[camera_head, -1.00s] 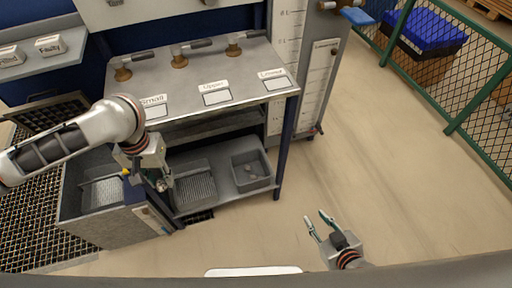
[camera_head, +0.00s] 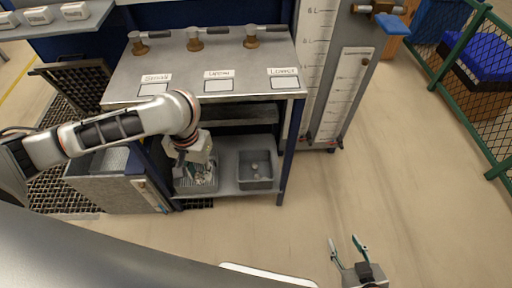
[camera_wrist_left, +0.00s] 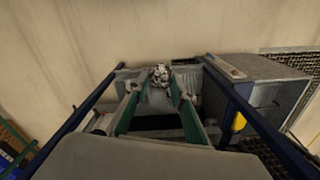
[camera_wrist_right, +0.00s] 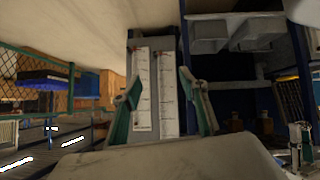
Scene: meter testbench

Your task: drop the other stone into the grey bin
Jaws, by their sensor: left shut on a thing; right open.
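My left gripper (camera_head: 203,172) is shut on a speckled grey-white stone (camera_wrist_left: 160,75), which shows between its fingertips in the left wrist view. In the head view that gripper is over the ribbed grey tray (camera_head: 183,185) on the bench's lower shelf, left of the grey bin. The stone is hard to make out there. The grey bin (camera_head: 256,185) stands on the same shelf to the right, with small, indistinct contents (camera_head: 253,166) inside. My right gripper (camera_head: 349,249) is open and empty over the floor at the lower right.
The bench top (camera_head: 225,65) with valves and labels overhangs the lower shelf. A dark blue bench leg (camera_head: 287,150) stands right of the bin. A grey box (camera_head: 115,195) is at the left. The floor in front and right is clear, up to a green fence (camera_head: 455,95).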

